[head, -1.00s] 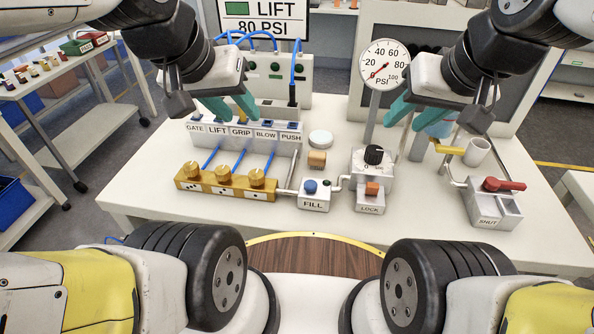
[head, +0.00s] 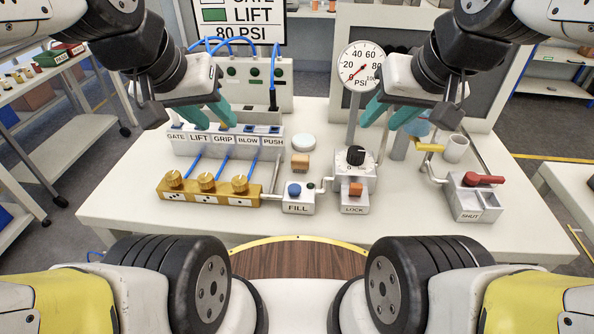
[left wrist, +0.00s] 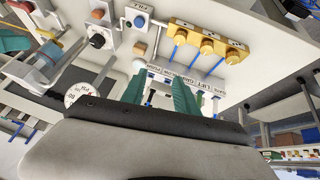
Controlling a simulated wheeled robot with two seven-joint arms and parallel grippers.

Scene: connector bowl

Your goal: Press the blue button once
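The blue button (head: 294,189) sits on top of a small white box labelled FILL, near the front middle of the table. It also shows in the left wrist view (left wrist: 139,21). My left gripper (head: 213,118) hangs above the labelled GATE to PUSH block, behind and left of the button and apart from it. Its teal fingers are spread with nothing between them, as the left wrist view (left wrist: 160,95) shows. My right gripper (head: 384,116) is behind and right of the button, near the gauge post. Its teal fingers look apart and empty.
A gold block (head: 208,188) with several knobs lies left of the FILL box. A LOCK box (head: 355,192) with an orange button and black dial stands right of it. A SHUT box (head: 474,197) with a red lever is further right. A pressure gauge (head: 361,66) reads near zero.

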